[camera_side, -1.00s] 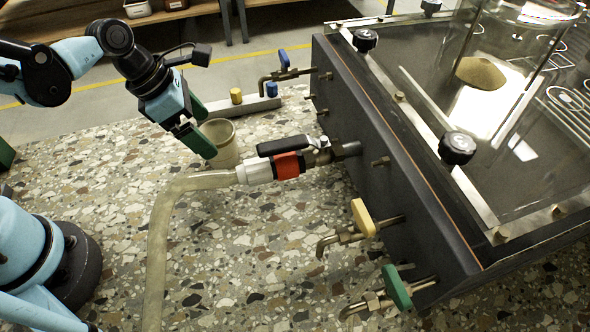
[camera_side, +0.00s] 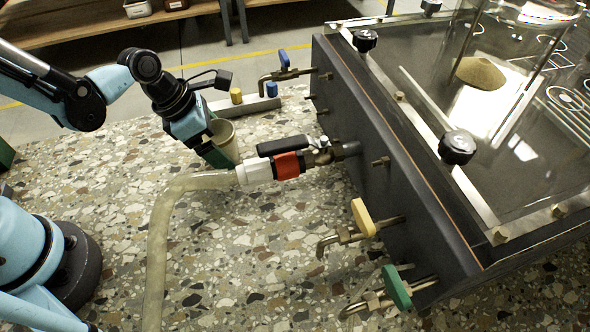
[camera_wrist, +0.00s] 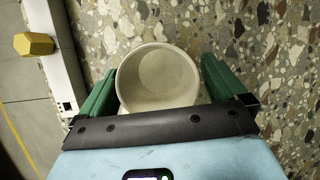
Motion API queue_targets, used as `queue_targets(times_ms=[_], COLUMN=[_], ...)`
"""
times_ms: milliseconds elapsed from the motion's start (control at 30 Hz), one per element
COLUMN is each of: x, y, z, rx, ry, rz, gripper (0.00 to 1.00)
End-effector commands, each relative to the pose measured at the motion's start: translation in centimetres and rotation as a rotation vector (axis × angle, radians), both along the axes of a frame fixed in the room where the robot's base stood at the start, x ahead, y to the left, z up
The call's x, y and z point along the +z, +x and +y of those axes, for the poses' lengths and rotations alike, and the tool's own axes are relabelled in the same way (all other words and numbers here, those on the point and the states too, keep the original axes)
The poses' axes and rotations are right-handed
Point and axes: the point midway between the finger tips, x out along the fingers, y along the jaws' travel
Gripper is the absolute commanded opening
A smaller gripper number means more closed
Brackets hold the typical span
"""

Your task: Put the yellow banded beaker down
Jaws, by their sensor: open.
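A pale cream beaker (camera_side: 227,137) stands upright on the speckled table, left of the tank and behind the hose valve. No yellow band can be made out on it. In the wrist view I look into the beaker (camera_wrist: 158,82), which appears empty. My gripper (camera_wrist: 157,85) is open, with one green finger on each side of the beaker. A gap shows on the right, and the left finger is very close to the wall. In the side view my gripper (camera_side: 215,138) is low at the beaker and hides part of it.
A hose (camera_side: 165,215) runs to a red-collared valve (camera_side: 287,165) close in front of the beaker. The dark tank (camera_side: 400,170) with blue, yellow and green taps stands right. A grey rail (camera_side: 247,104) with yellow and blue knobs lies behind.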

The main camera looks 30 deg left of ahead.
Motion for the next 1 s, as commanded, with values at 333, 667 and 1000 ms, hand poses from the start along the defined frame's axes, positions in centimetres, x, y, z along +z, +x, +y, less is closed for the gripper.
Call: queue_targets(times_ms=[333, 667, 1000], x=[0.0, 0.1, 1.7], y=[0.0, 0.0, 0.0], z=[0.0, 0.0, 0.0], rx=[0.000, 0.000, 0.000], ry=[0.000, 0.000, 0.000], rz=[0.000, 0.000, 0.000], gripper=[0.54, 0.38, 0.38])
